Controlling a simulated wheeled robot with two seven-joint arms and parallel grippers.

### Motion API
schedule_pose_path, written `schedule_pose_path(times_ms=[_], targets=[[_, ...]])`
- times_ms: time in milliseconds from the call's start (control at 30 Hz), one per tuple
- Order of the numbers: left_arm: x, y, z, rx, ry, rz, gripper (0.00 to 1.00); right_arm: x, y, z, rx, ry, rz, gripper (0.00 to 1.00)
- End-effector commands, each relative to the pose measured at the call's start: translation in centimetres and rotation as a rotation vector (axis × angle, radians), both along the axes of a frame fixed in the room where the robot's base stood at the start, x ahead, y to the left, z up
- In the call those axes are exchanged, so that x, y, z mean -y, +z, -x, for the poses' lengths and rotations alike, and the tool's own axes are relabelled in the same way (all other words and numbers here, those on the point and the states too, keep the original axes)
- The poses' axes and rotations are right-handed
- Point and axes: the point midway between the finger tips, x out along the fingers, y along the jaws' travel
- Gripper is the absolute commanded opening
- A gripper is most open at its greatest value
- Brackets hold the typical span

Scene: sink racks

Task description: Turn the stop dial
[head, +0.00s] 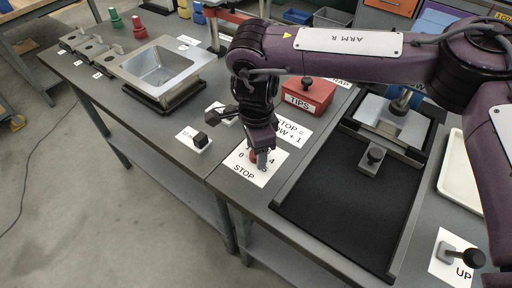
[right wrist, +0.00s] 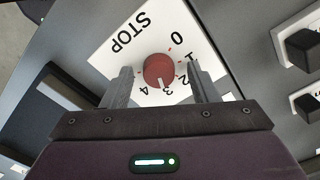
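The stop dial (right wrist: 159,71) is a round red knob on a white card (right wrist: 118,45) marked STOP and 0 to 4. Its white pointer line points near the 3 in the right wrist view. In the head view, the dial is mostly hidden behind my right gripper (head: 262,160), and the STOP card (head: 243,172) lies under it. My right gripper (right wrist: 159,78) is open and empty, pointing down, with one finger on each side of the dial in the picture. I cannot tell whether the fingertips reach down beside it. My left gripper is not in view.
A red TIPS box (head: 308,97) is behind, and a black tray (head: 335,205) is to the right. A sink basin (head: 190,78) is farther left.

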Motion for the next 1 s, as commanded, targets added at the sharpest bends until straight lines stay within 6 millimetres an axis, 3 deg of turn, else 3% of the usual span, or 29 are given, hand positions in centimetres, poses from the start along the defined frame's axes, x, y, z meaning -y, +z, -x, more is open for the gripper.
schedule_pose_path(times_ms=[267, 700, 1000], targets=[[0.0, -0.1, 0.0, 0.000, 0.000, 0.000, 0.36, 0.0, 0.2, 0.1, -0.002, 0.001, 0.001, 0.54], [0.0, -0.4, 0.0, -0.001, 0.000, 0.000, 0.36, 0.0, 6.9, 0.0, 0.002, 0.001, 0.002, 0.54], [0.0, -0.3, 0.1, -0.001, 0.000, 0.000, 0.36, 0.0, 7.7, 0.0, -0.002, 0.000, 0.002, 0.54]])
